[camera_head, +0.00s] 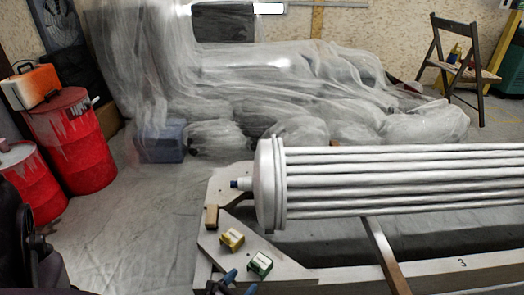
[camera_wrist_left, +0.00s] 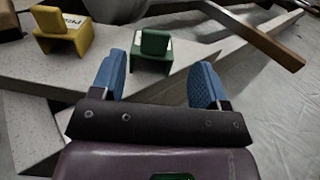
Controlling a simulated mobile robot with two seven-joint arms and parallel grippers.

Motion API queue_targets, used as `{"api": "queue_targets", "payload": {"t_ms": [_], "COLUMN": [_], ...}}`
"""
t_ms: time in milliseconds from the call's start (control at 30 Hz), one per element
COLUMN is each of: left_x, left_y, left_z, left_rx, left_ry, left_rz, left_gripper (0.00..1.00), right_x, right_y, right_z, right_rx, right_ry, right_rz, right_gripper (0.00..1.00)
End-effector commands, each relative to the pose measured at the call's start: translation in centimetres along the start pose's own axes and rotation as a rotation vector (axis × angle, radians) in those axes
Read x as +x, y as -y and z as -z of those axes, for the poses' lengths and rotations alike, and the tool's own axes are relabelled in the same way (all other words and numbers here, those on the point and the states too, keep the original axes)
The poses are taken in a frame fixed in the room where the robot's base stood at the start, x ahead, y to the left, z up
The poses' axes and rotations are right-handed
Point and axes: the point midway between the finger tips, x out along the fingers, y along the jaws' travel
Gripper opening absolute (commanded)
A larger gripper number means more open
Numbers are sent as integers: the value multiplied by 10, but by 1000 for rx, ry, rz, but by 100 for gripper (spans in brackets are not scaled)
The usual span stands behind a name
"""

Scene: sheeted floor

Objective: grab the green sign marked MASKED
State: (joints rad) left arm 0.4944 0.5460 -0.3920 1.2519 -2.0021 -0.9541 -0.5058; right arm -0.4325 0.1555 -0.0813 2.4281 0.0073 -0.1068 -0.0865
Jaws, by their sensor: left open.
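The small green sign (camera_head: 260,264) stands on the pale wooden frame near the bottom of the head view. In the left wrist view the green sign (camera_wrist_left: 153,52) stands just beyond my fingertips, between them in the picture, with a pale label whose writing I cannot read. My left gripper (camera_head: 239,284) is open and empty, with its blue fingertips just short of the sign. It also shows in the left wrist view (camera_wrist_left: 157,80), its fingers apart. My right gripper is in neither view.
A yellow sign (camera_head: 231,239) with a label stands left of the green one. A brown block (camera_head: 211,216) and a large ribbed grey cylinder (camera_head: 390,180) lie behind. Red drums (camera_head: 75,140) stand at the left. A wooden bar (camera_head: 385,258) crosses the frame at the right.

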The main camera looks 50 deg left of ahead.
Motion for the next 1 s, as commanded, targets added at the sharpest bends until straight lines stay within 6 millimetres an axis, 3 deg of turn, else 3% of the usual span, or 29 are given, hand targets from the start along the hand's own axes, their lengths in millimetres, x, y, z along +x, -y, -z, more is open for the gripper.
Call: {"api": "queue_targets", "payload": {"t_ms": [200, 467, 800, 1000], "left_x": [31, 48, 88, 92], "left_y": [-1, -2, -6, -6], "left_z": [2, 1, 2, 0], "left_rx": [1, 1, 1, 1], "left_ry": [-1, 0, -2, -1], "left_rz": [-1, -2, -2, -2], "left_gripper": [68, 68, 68, 68], "right_x": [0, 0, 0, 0], "right_y": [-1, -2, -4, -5], "right_z": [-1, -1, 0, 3], "right_rx": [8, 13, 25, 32], "right_ry": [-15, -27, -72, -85], "right_rz": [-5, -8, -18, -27], "right_gripper": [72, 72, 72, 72]}}
